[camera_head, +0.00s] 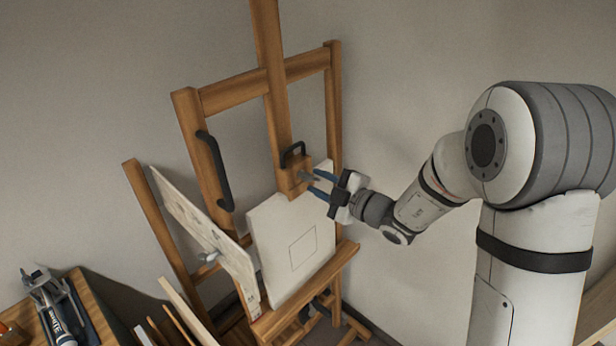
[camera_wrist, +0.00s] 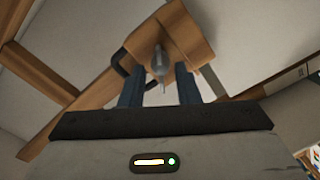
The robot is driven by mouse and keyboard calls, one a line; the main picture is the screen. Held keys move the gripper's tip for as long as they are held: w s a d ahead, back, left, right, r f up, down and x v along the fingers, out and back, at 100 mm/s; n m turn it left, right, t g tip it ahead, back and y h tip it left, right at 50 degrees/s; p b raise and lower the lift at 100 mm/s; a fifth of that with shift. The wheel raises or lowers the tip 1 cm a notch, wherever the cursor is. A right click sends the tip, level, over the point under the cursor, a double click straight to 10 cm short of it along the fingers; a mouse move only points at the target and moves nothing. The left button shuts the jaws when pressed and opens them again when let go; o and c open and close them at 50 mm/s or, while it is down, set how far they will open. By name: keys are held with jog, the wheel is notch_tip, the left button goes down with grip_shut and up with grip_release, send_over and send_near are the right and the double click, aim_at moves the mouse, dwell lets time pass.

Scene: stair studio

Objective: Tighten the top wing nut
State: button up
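The wooden easel (camera_head: 266,80) stands against the wall with a white canvas (camera_head: 280,245) on its ledge. A wooden clamp block (camera_head: 292,178) on the mast sits at the canvas's top edge. The top wing nut (camera_head: 304,176) is on the front of this block; in the wrist view the grey wing nut (camera_wrist: 161,62) shows in front of the block (camera_wrist: 185,35). My gripper (camera_head: 316,184) reaches it from the right. Its two blue fingers (camera_wrist: 160,88) stand apart, one on each side of the wing nut, with gaps visible. The gripper is open.
A black handle (camera_head: 293,153) sits on the block, and a larger black handle (camera_head: 215,170) is on the easel's left upright. A lower wing nut (camera_head: 208,257) shows by a tilted panel (camera_head: 205,235). A side table (camera_head: 75,285) with tubes stands at lower left.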

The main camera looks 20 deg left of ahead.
jog(key=v, duration=0.5)
jog(key=shift+s+d, duration=0.1)
jog(key=shift+d, duration=0.05)
dwell(0.3)
jog(key=s+d+f+n+g+h+b, duration=0.1)
jog(key=s+d+n+g+h+b, duration=0.2)
jog(key=s+n, duration=0.7)
jog(key=s+d+f+n+g+h+b, duration=0.15)
jog(key=s+d+n+g+h, duration=0.3)
jog(key=n, duration=1.15)
jog(key=s+d+n+t+h+b, duration=0.2)
jog(key=d+n+h, duration=0.2)
jog(key=d+n, duration=0.6)
jog(key=s+d+f+n+t+h+b, duration=0.1)
jog(key=s+d+n+t+h+b, duration=0.1)
jog(key=d+n, duration=0.9)
jog(key=shift+s+f+h, duration=0.3)
jog(key=shift+s+h, duration=0.25)
jog(key=shift+h, duration=0.6)
